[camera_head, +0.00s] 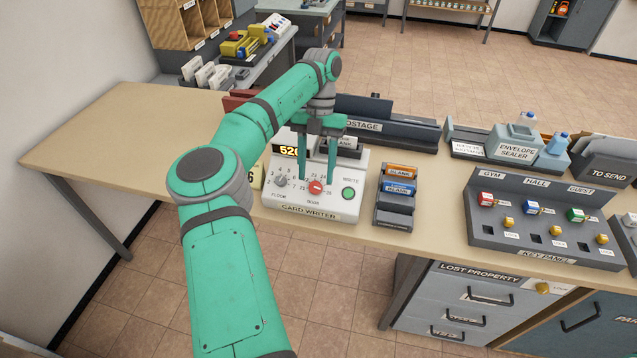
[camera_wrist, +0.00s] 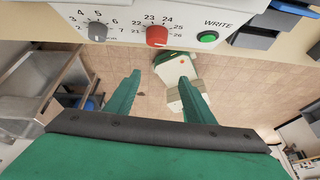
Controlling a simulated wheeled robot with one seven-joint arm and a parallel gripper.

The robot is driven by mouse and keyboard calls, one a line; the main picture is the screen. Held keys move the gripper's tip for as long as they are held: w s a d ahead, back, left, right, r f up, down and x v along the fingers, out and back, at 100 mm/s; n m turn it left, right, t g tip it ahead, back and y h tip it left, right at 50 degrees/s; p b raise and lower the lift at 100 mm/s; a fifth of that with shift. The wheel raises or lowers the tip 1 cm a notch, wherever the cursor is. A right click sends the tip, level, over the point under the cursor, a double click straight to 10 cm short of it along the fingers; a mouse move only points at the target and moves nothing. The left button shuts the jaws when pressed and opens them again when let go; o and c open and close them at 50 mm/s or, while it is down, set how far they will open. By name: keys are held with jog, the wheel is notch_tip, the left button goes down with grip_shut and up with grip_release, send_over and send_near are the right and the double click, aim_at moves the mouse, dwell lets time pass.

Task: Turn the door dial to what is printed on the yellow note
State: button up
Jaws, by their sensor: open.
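The card writer (camera_head: 290,208) is a white box on the counter. Its red door dial (camera_head: 316,188) sits in the middle, ringed by numbers in the 20s; it shows in the wrist view (camera_wrist: 157,37) too. I cannot tell its exact setting. A yellow note (camera_head: 256,177) is left of the box, mostly hidden behind my arm; only a "6" shows. My gripper (camera_head: 319,166) is open and empty, its fingers pointing down over the red dial in the head view. In the wrist view the fingertips (camera_wrist: 160,79) are apart, with the dial beyond them.
The grey floor dial (camera_head: 281,180) is left of the red dial and the green write button (camera_head: 348,194) right. A display (camera_head: 288,151) reads "520", partly covered by my gripper. A card rack (camera_head: 394,207) and key panel (camera_head: 535,240) stand to the right.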

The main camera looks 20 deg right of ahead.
jog(key=s+a+r, duration=0.3)
jog(key=s+r, duration=0.3)
jog(key=s, duration=0.4)
jog(key=shift+s+r, duration=0.2)
jog(key=shift+s, duration=0.1)
jog(key=shift+a, duration=0.1)
